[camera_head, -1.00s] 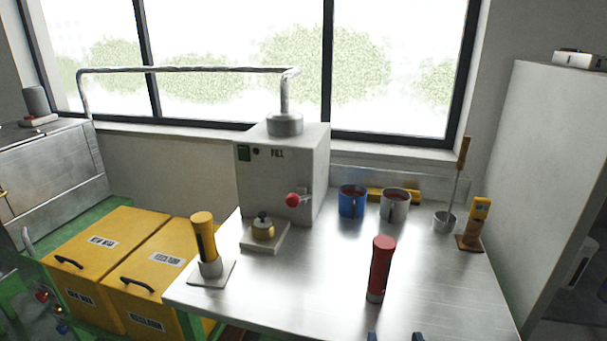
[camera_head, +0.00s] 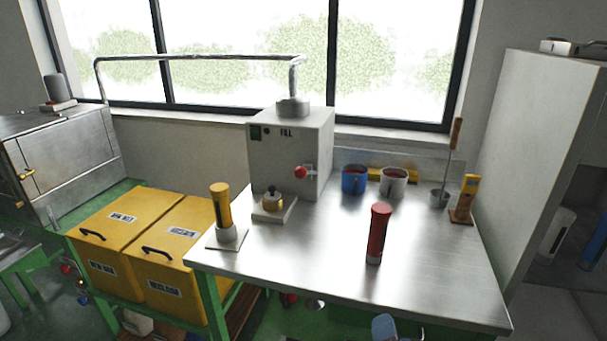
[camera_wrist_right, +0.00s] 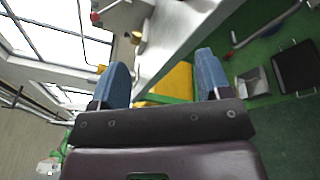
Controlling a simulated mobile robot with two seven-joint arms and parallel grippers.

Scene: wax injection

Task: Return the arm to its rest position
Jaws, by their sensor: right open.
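My right gripper (camera_wrist_right: 162,66) shows in the right wrist view with its two blue fingers spread apart and nothing between them. In the head view, a blue-grey part of the right gripper (camera_head: 384,328) shows at the bottom edge, in front of the table's front edge. It touches nothing that I can see. The rest of the right arm is hidden below the frame. My left gripper is in neither view.
The metal table (camera_head: 330,260) holds a fill machine (camera_head: 285,150), a red cylinder (camera_head: 378,232), a yellow-handled tool (camera_head: 222,208), a blue mug (camera_head: 354,180) and a grey mug (camera_head: 394,183). Yellow bins (camera_head: 125,220) stand left; a tall cabinet (camera_head: 525,150) stands right.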

